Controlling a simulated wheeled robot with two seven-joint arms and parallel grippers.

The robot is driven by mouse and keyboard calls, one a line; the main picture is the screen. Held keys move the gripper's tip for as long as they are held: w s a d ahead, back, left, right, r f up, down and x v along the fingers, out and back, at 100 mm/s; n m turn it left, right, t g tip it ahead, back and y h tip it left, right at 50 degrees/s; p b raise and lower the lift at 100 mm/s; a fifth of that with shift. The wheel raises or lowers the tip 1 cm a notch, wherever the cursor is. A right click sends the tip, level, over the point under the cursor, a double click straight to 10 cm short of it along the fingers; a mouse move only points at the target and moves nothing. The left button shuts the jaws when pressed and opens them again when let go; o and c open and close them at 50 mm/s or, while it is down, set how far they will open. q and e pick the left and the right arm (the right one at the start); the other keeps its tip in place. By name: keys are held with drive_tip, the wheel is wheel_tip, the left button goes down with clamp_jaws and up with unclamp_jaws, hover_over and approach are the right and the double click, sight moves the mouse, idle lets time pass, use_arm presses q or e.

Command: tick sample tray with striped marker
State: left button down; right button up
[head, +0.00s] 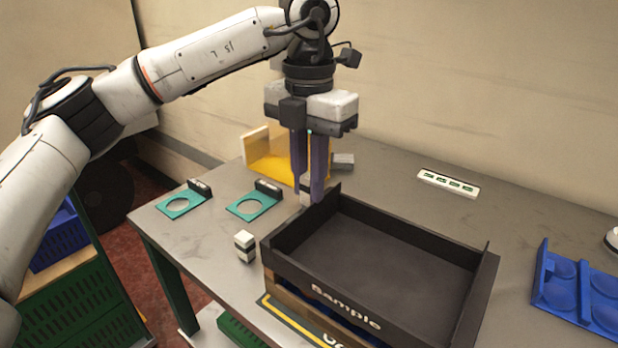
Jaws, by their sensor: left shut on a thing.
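The black sample tray (372,319), lettered "Sample" on its front wall, sits on top of another box at the table's front. Its inside looks empty. My left gripper (308,192) points down at the tray's back left corner. It is shut on a small pale block (306,198), mostly hidden by the fingers; I cannot tell its pattern clearly. A small block with black and white stripes (245,246) stands on the table, left of the tray and apart from it. My right gripper is not in view.
Two teal plates with round holes (183,203) (254,203) lie at the table's left. A yellow bin (268,165) stands behind the gripper. A white strip with green marks (449,184) lies at the back. A blue moulded tray (580,290) is at the right. Table between is clear.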

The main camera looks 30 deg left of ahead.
use_arm(q)
drive_tip(key=shift+w+d+p, duration=0.1)
drive_tip(key=shift+w+p, duration=0.5)
drive_tip(key=shift+w, duration=0.2)
idle(0.6)
drive_tip(key=shift+s, duration=0.6)
idle(0.4)
drive_tip(key=shift+r, duration=0.15)
wheel_tip(320, 180, up, 5)
drive_tip(key=p, duration=0.3)
drive_tip(key=shift+f, duration=0.2)
drive_tip(key=shift+r+p, duration=0.95)
drive_tip(key=shift+r, duration=0.15)
